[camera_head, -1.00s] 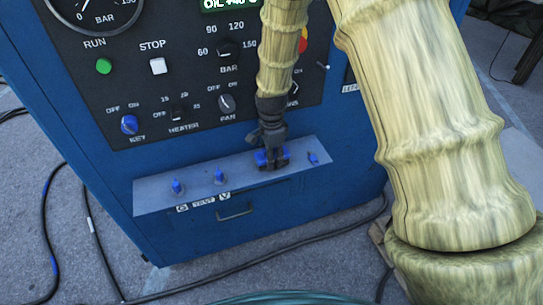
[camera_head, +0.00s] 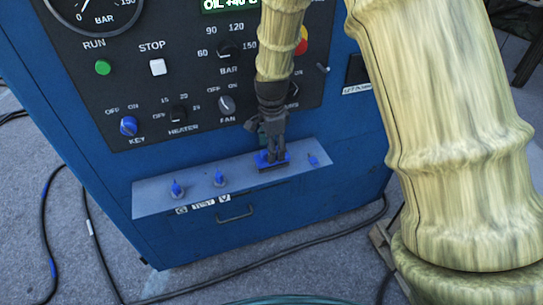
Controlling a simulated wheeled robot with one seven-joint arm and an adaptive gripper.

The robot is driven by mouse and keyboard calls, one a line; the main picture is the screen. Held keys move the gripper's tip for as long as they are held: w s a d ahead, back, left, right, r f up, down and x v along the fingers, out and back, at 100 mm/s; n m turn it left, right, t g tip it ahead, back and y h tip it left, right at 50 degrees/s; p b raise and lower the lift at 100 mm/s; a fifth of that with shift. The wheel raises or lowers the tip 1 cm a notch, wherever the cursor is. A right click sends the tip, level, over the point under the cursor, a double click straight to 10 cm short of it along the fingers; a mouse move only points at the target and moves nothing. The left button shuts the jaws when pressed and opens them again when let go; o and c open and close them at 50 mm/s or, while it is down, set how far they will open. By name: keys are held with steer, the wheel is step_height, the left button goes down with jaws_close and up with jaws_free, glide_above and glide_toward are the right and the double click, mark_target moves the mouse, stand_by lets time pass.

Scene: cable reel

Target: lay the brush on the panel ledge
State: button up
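The brush (camera_head: 264,162) is a small blue block with a dark lower edge. It is on the grey-blue panel ledge (camera_head: 150,203), toward the right part of the ledge. My gripper (camera_head: 274,155) points down at the brush from above, its dark fingertips at or just behind the blue block. I cannot tell whether the fingers still touch the brush or how far apart they are.
Blue knobs stand on the ledge: two to the left (camera_head: 176,189) (camera_head: 219,178) and one to the right (camera_head: 313,160) of the brush. A drawer handle (camera_head: 236,214) is below. The control panel (camera_head: 200,130) rises behind. Cables (camera_head: 270,262) lie on the floor.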

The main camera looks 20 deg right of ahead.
steer(key=shift+r+b, duration=0.3)
steer(key=shift+r, duration=3.15)
steer(key=shift+a, duration=0.1)
